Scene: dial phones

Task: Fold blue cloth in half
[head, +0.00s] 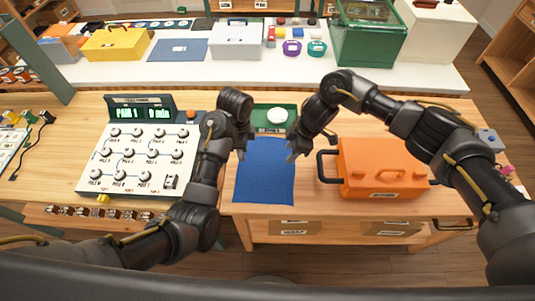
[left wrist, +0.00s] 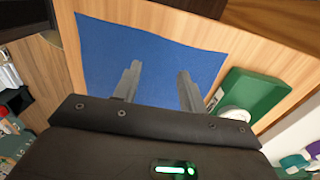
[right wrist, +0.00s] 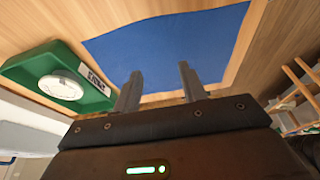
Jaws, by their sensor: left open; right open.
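The blue cloth (head: 264,172) lies flat and unfolded on the wooden table, near its front edge. It also shows in the left wrist view (left wrist: 150,55) and in the right wrist view (right wrist: 170,50). My left gripper (head: 241,155) is open and empty at the cloth's upper left side. My right gripper (head: 291,157) is open and empty at the cloth's upper right side. In both wrist views the fingers are apart with cloth visible between or beyond them. I cannot tell whether the fingertips touch the cloth.
A green tray (head: 261,126) with a white round object (head: 278,116) sits just behind the cloth. An orange toolbox (head: 382,168) stands to the right. A white panel with dials (head: 137,158) stands to the left. A white back counter (head: 200,72) holds boxes and bowls.

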